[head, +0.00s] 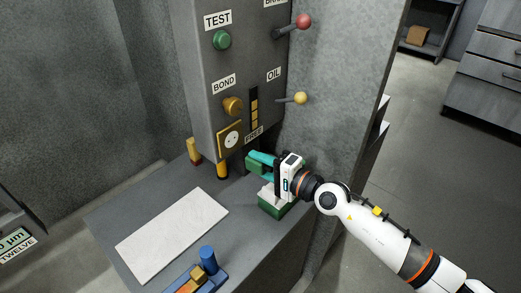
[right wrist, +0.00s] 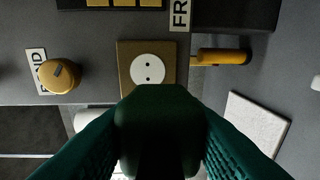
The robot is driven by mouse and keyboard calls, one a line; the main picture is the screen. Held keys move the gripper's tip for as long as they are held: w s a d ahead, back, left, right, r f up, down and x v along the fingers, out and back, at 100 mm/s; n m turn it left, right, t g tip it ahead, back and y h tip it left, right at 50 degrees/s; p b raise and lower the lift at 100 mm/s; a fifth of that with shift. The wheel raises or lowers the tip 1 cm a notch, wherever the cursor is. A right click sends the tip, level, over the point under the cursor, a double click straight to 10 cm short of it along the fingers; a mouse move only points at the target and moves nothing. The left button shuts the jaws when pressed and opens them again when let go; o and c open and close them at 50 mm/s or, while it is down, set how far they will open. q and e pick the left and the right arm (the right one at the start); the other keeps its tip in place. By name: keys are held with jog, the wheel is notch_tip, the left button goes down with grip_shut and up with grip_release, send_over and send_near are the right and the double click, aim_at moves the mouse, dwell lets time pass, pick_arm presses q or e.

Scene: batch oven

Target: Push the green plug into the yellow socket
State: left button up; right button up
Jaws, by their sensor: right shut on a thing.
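The yellow socket (head: 231,139) is a square plate with a white round face and two holes, low on the grey panel. In the right wrist view the socket (right wrist: 148,68) faces the camera just beyond the plug. My right gripper (head: 261,161) is shut on the green plug (right wrist: 160,130), with a teal finger on each side. In the head view the plug (head: 252,166) is partly hidden by the fingers, right of and below the socket. A gap shows between plug and socket in the head view. The plug's front end is hidden. My left gripper is not in view.
The panel carries a green TEST button (head: 222,40), a yellow BOND knob (head: 232,105) and levers at right. Yellow-and-dark handles (head: 194,150) stand below it. A white slab (head: 172,236), a blue fixture (head: 208,262) and a green box (head: 272,207) are on the bench.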

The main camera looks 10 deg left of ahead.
aim_at(232, 140)
jog(key=shift+w+r+m+t, duration=0.4)
jog(key=shift+w+m+t, duration=0.1)
jog(key=shift+w+t, duration=0.35)
jog(key=shift+a, duration=0.1)
jog(key=shift+b+x, duration=0.75)
jog(key=shift+x, duration=2.1)
jog(key=shift+w+a+b, duration=0.25)
jog(key=shift+a+b, duration=0.2)
jog(key=shift+b, duration=0.05)
jog(key=o, duration=1)
